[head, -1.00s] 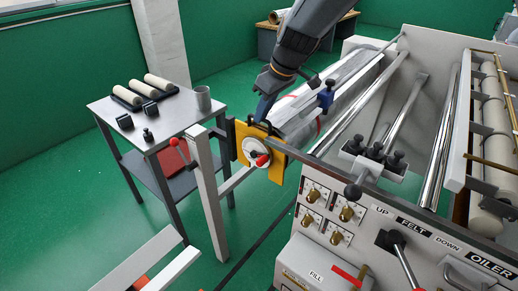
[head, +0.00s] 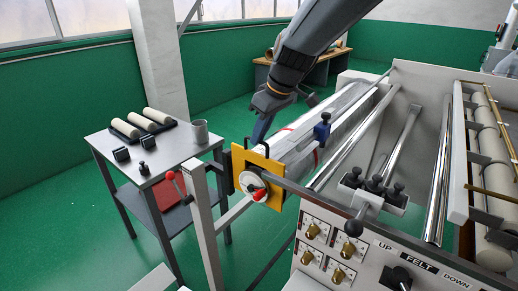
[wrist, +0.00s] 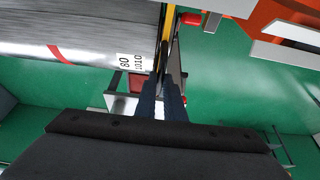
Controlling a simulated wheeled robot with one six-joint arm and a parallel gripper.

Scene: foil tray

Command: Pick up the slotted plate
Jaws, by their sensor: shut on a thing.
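The slotted plate is a yellow plate (head: 275,184) with black handle prongs on its top edge. It stands upright at the near end of the machine, around a white round dial (head: 250,180) with a red knob. My gripper (head: 260,138) reaches down from above to the plate's top edge and is shut on it; the exact grip point is dark and hard to make out. In the wrist view my gripper's fingers (wrist: 161,80) are together, and the plate (wrist: 168,24) shows as a thin yellow edge beyond them. The slot itself is hidden behind the dial.
A grey table (head: 187,158) with rollers, small black blocks and a cup (head: 200,132) stands to the left. A red-knobbed lever and post (head: 201,205) stand close left of the plate.

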